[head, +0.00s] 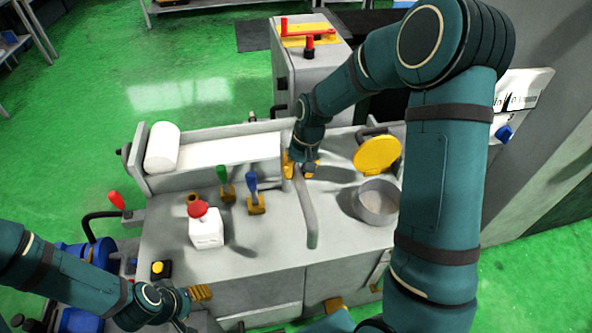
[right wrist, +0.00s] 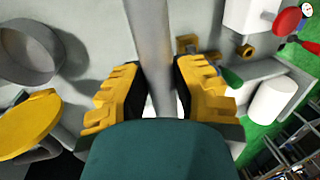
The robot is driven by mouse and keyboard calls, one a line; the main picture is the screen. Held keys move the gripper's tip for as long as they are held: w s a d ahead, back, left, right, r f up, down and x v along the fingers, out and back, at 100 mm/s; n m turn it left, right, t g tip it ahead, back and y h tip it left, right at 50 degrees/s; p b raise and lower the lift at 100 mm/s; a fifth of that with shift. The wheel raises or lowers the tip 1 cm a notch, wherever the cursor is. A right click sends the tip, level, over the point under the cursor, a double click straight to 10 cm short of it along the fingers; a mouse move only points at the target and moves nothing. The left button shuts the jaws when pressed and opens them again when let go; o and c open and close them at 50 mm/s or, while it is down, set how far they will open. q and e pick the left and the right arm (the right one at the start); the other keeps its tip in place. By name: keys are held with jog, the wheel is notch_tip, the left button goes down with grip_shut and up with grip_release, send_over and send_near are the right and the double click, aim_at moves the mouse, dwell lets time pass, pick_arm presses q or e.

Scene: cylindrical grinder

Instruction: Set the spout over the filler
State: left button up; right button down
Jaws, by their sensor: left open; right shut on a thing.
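The spout is a grey pipe (head: 309,215) that runs towards the front edge of the machine top; it also shows in the right wrist view (right wrist: 150,45). My right gripper (head: 300,168) is shut on it near its back end, with yellow fingers on both sides in the right wrist view (right wrist: 162,88). The filler is a round grey open cup (head: 379,204) to the right of the spout, apart from it; it also shows in the right wrist view (right wrist: 28,55). Its yellow lid (head: 377,154) stands raised behind it. My left gripper (head: 198,298) is low at the front left, open and empty.
A white box with a red button (head: 207,228), a green lever (head: 224,185) and a blue lever (head: 253,190) stand left of the spout. A white roll (head: 162,147) lies behind them. The top between spout and filler looks clear.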

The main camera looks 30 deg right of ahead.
jog(key=w+d+n+g+p, duration=0.1)
jog(key=w+d+n, duration=0.1)
jog(key=d+n, duration=0.4)
jog(key=w+d+n+g+p, duration=0.1)
jog(key=w+d+n, duration=0.2)
jog(key=d+n, duration=0.3)
jog(key=shift+d+f+h, duration=0.15)
jog(key=shift+d+h, duration=0.25)
jog(key=shift+d, duration=1.85)
jog(key=shift+w, duration=0.1)
jog(key=c, duration=0.7)
grip_release()
jog(key=shift+w, duration=0.1)
